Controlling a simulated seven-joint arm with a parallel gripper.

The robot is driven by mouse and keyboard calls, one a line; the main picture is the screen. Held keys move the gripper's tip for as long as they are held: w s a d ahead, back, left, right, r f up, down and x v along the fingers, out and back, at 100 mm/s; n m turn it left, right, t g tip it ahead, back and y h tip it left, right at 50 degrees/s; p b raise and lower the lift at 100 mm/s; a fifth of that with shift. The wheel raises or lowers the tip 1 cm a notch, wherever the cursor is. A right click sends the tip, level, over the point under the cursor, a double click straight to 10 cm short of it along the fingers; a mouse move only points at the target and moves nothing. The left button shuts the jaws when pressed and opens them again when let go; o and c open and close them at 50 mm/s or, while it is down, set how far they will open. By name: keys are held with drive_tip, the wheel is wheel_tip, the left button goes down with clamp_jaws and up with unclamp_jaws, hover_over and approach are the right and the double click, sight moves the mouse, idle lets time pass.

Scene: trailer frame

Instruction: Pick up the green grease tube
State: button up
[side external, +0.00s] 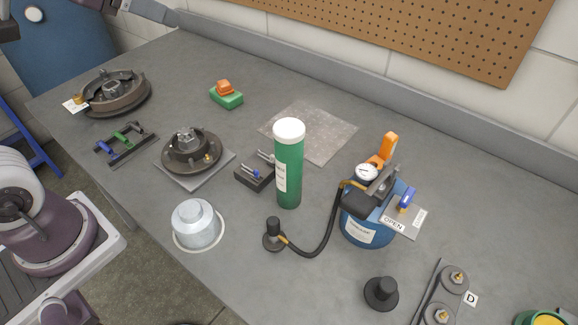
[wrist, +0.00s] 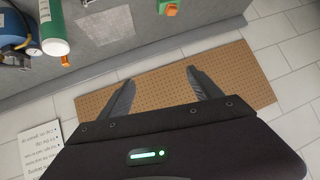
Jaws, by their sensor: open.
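The green grease tube (side external: 288,170) stands upright near the middle of the grey workbench in the side view. It has a white cap and a white label. In the wrist view the tube (wrist: 53,22) shows at the upper left, cut off by the frame edge. My gripper (wrist: 163,85) shows in the wrist view with its two fingers spread apart and nothing between them. The tube is off to the left of the fingers and apart from them. The gripper's fingers are not visible in the side view.
A blue tank with gauge and hose (side external: 368,215) stands right of the tube. A small dark block with tools (side external: 255,178) and a hub on a plate (side external: 192,152) are to its left. A silver cap (side external: 197,222) sits in front. A clear sheet (side external: 325,130) lies behind. A pegboard (side external: 440,35) hangs on the wall.

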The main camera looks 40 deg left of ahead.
drive_tip(key=w+d+r+m+t+h, duration=0.1)
drive_tip(key=w+d+r+m+t, duration=0.15)
drive_tip(key=w, duration=0.45)
drive_tip(key=m+g+h, duration=0.3)
drive_tip(key=m+h, duration=0.5)
drive_tip(key=h, duration=0.4)
hover_over(289, 169)
drive_tip(key=a, duration=0.5)
wheel_tip(289, 169, down, 6)
wheel_tip(289, 169, down, 23)
drive_tip(key=d, duration=0.1)
drive_tip(key=x, duration=0.6)
drive_tip(key=shift+d+f+g, duration=0.25)
drive_tip(key=shift+f+g, duration=0.15)
drive_tip(key=shift+g, duration=0.05)
clamp_jaws()
